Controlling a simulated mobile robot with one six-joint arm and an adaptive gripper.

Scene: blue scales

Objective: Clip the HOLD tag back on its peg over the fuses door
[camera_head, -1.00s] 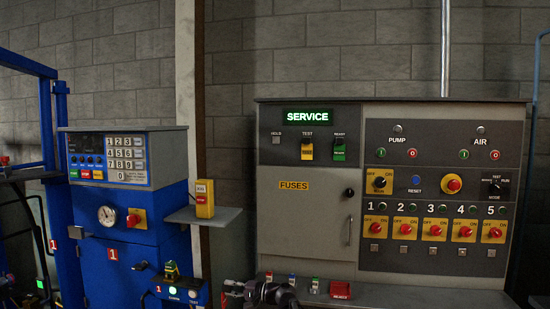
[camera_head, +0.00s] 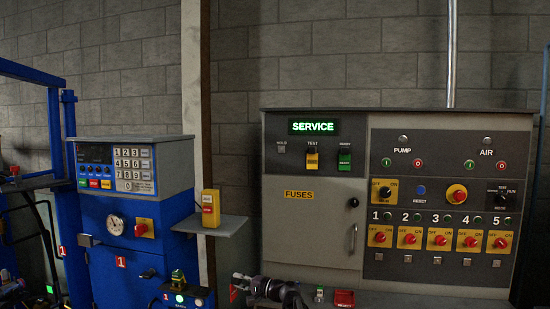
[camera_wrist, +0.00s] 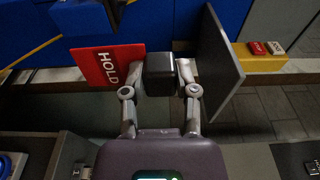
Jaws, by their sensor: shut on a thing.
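The red HOLD tag (camera_wrist: 108,68) shows to the left of my gripper (camera_wrist: 160,72) in the wrist view, its white lettering turned sideways. My gripper's fingers are shut on a dark block that seems to be part of the tag. In the head view my gripper (camera_head: 240,285) is low, left of and below the fuses door, with a bit of red beside it. The grey fuses door (camera_head: 310,235) is shut, with a yellow FUSES label.
A grey shelf (camera_head: 222,226) bearing a yellow button box (camera_head: 210,208) juts out left of the cabinet. A blue console (camera_head: 125,235) stands farther left. A red tray (camera_head: 343,298) lies on the ledge below. The space before the door is clear above my arm.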

